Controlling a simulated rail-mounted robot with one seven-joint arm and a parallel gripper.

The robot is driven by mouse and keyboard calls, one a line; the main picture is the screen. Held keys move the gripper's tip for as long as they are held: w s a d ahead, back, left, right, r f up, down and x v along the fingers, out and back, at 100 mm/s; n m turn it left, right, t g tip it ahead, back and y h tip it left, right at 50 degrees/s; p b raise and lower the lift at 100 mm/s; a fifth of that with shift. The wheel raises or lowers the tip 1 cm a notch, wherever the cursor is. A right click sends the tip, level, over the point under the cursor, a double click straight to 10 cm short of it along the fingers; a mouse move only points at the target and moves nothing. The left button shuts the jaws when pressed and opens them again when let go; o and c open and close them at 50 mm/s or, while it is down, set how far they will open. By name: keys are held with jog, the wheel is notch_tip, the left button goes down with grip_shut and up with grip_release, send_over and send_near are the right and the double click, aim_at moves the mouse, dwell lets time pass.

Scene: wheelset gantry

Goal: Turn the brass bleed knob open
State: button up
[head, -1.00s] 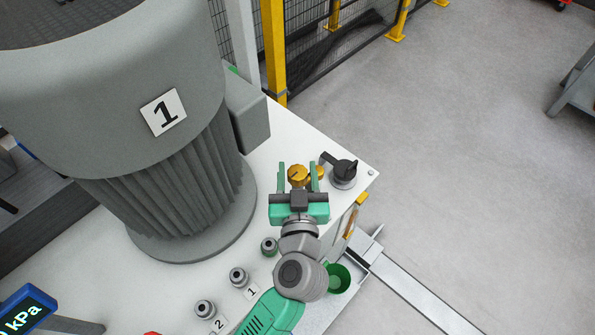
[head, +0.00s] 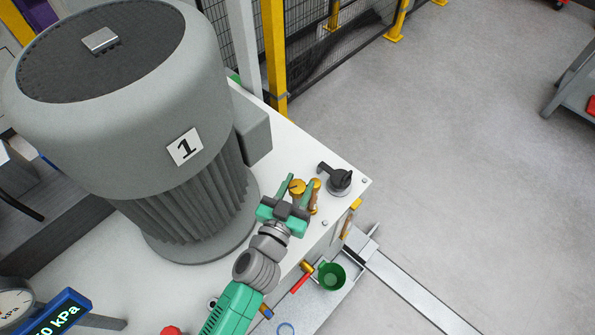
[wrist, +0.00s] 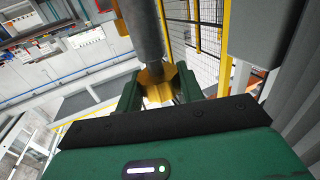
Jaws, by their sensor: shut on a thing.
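The brass bleed knob (head: 297,187) stands on the white top of the unit, with a dark line across its face. In the head view my gripper (head: 302,184) reaches it from below, one green finger on each side. The wrist view shows the faceted brass knob (wrist: 157,84) between the two green fingers, so the jaws are shut on it. Part of the knob is hidden by the fingers. More brass (head: 315,203) shows just right of the right finger.
A black lever valve (head: 340,180) stands close on the right. The large grey motor marked 1 (head: 120,110) stands at left. A green cup (head: 332,276) and a red handle (head: 301,282) are below. A kPa display (head: 58,316) is at lower left. Open floor lies right.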

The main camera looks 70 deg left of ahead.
aim_at(290, 193)
jog(key=r+m+t+h+p, duration=0.1)
jog(key=p, duration=0.3)
jog(key=shift+d+r+m+t+h+p, duration=0.1)
jog(key=shift+r+m+t+h+p, duration=0.2)
jog(key=shift+t+h+p, duration=0.1)
jog(key=h+p, duration=0.1)
jog(key=m+t+p, duration=0.1)
jog(key=p, duration=0.1)
jog(key=shift+w+f+h, duration=0.1)
jog(key=shift+f+h, duration=0.2)
jog(key=shift+h, duration=0.1)
jog(key=shift+f+m+t+h+p, duration=0.35)
jog(key=shift+m+t+h+p, duration=0.3)
jog(key=shift+m+h, duration=0.15)
jog(key=shift+f+m+t+h, duration=0.3)
jog(key=shift+m+h, duration=0.3)
jog(key=shift+h, duration=0.6)
jog(key=o, duration=1)
jog(key=shift+c, duration=0.2)
jog(key=shift+r, duration=0.1)
jog(key=shift+s, duration=0.25)
jog(key=v, duration=0.7)
jog(key=shift+s, duration=0.25)
